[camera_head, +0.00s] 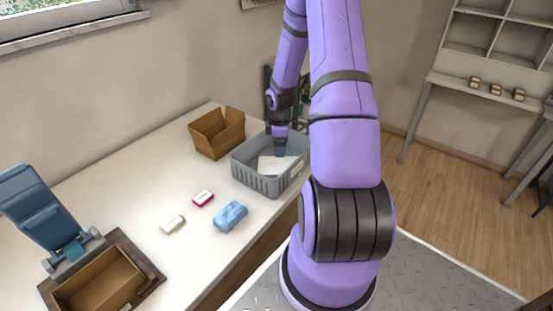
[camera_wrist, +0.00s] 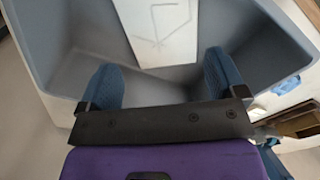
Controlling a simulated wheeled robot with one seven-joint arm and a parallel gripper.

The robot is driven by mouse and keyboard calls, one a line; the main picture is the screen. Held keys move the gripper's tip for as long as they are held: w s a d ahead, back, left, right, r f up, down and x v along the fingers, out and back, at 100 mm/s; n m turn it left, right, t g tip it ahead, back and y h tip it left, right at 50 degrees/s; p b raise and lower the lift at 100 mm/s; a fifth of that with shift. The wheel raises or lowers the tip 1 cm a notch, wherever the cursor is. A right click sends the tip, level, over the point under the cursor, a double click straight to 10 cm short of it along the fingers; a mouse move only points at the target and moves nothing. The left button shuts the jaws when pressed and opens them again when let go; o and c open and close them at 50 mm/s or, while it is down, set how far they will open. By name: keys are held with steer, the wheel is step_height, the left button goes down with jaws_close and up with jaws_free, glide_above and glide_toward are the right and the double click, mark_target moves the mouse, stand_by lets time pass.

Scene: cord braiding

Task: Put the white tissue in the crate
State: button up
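The grey crate (camera_head: 250,178) stands at the table's right side, and its inside fills most of the wrist view (camera_wrist: 60,40). A flat white piece with thin grey lines, apparently the white tissue (camera_head: 267,165), lies inside the crate. It also shows in the wrist view (camera_wrist: 157,30), beyond my fingers. My gripper (camera_head: 280,152) points down into the crate, beside the white piece. In the wrist view its two blue fingers (camera_wrist: 162,65) are wide apart with nothing visibly held between them. Part of the crate's far side is hidden behind my arm.
A blue bundle (camera_head: 230,216), a pink-and-white packet (camera_head: 203,198) and a small whitish block (camera_head: 172,224) lie in front. A brown tray (camera_head: 100,285) and a blue device (camera_head: 40,210) are at left.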

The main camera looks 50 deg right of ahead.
steer(key=shift+r, duration=0.1)
step_height(320, 180, up, 11)
steer(key=shift+f, duration=0.2)
stand_by(0.7)
